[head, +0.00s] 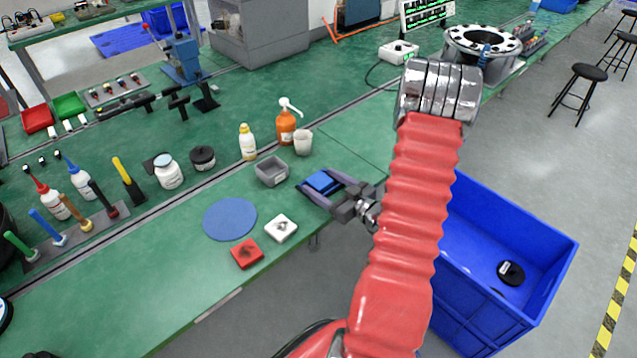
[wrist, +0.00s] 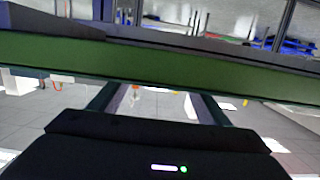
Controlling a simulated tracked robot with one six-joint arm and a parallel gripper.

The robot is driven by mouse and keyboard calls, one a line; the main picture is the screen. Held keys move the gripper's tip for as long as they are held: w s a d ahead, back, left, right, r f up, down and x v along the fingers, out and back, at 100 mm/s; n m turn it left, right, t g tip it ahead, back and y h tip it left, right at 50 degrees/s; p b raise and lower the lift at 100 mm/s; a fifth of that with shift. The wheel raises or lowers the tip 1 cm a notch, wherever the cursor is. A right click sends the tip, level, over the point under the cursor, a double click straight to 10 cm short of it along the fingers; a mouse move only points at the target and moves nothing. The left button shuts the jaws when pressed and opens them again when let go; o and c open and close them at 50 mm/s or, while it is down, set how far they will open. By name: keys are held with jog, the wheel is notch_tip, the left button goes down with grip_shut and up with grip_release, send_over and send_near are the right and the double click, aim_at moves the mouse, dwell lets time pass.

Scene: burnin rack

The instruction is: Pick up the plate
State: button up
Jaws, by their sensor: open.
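No piece is clearly marked as the plate. A flat blue square piece (head: 323,182) lies at the front edge of the green bench. My gripper (head: 316,179) is open, with one finger on each side of this blue piece; I cannot tell whether they touch it. A white square piece (head: 281,228) and a red square piece (head: 247,254) lie to the left, near a flat blue disc (head: 230,218). In the wrist view my gripper's two fingers (wrist: 155,100) are apart, and the green bench edge (wrist: 160,65) crosses beyond them. No square piece is clear there.
A grey open box (head: 271,172), a white cup (head: 303,142) and an orange pump bottle (head: 286,126) stand behind the blue piece. A large blue bin (head: 566,258) stands on the floor at right. Bench room is free at the front left.

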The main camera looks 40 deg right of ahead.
aim_at(324, 183)
dwell(0.5)
jog(key=c, duration=1.1)
jog(key=shift+c, duration=0.2)
jog(key=shift+r, duration=5)
